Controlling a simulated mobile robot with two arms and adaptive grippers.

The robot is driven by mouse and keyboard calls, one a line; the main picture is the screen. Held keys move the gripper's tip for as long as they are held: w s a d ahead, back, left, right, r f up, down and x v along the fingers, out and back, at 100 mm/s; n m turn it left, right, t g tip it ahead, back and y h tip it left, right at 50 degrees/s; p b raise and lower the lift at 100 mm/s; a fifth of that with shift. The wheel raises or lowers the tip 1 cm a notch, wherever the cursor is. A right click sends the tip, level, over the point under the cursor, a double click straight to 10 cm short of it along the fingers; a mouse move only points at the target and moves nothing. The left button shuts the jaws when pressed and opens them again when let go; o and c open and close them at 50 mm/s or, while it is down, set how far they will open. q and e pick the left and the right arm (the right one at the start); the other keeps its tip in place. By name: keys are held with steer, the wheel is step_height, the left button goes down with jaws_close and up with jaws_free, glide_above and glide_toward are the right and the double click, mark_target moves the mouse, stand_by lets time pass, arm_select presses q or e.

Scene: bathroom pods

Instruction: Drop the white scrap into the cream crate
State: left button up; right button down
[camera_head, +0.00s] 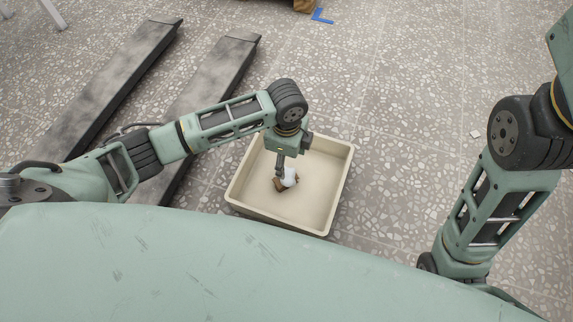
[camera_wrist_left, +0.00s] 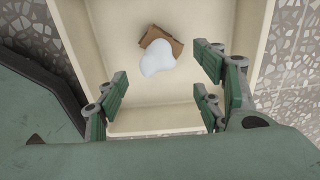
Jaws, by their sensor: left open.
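The cream crate (camera_head: 328,187) stands on the speckled floor in front of me, and its inside fills much of the left wrist view (camera_wrist_left: 115,55). The white scrap (camera_head: 291,177) shows inside the crate's outline, overlapping a brown piece (camera_head: 279,185). In the left wrist view the white scrap (camera_wrist_left: 157,57) covers part of the brown piece (camera_wrist_left: 168,42), clear of the fingers. My left gripper (camera_head: 280,172) points down over the crate. Its fingers (camera_wrist_left: 162,92) are spread apart with nothing between them. My right arm shows at the right, but its gripper is hidden.
Two long dark grey beams (camera_head: 212,88) lie on the floor to the left of the crate. A small pale flat piece (camera_head: 475,134) lies on the floor at right. A blue corner mark (camera_head: 321,16) is on the floor at the back.

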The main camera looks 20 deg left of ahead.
arm_select(q)
step_height(320, 180, up, 7)
steer(key=shift+f, duration=0.2)
stand_by(0.4)
